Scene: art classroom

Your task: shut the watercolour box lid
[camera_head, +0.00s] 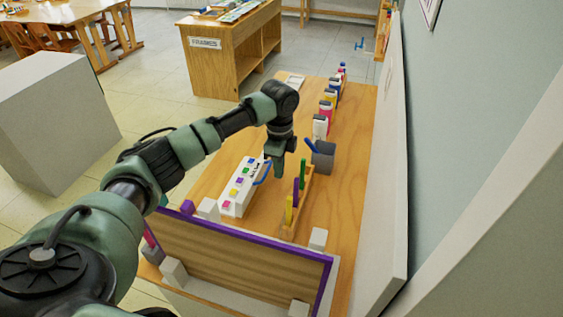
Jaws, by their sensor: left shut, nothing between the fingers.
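The watercolour box (231,207) is white with several coloured squares on the side I see. It stands on the wooden table, left of the middle. A curved blue piece (263,173) shows at its right side. I cannot tell from here how far its lid is open. My left gripper (279,171) points down just right of the box's far end, close to the blue piece. It is shut and empty. Whether it touches the blue piece is not clear. My right gripper is not in view.
A wooden holder (297,214) with coloured sticks stands right of the box. A grey cup (323,157) and several paint bottles (325,110) line the far side. The table's right strip (345,190) is clear, beside a white panel (382,210).

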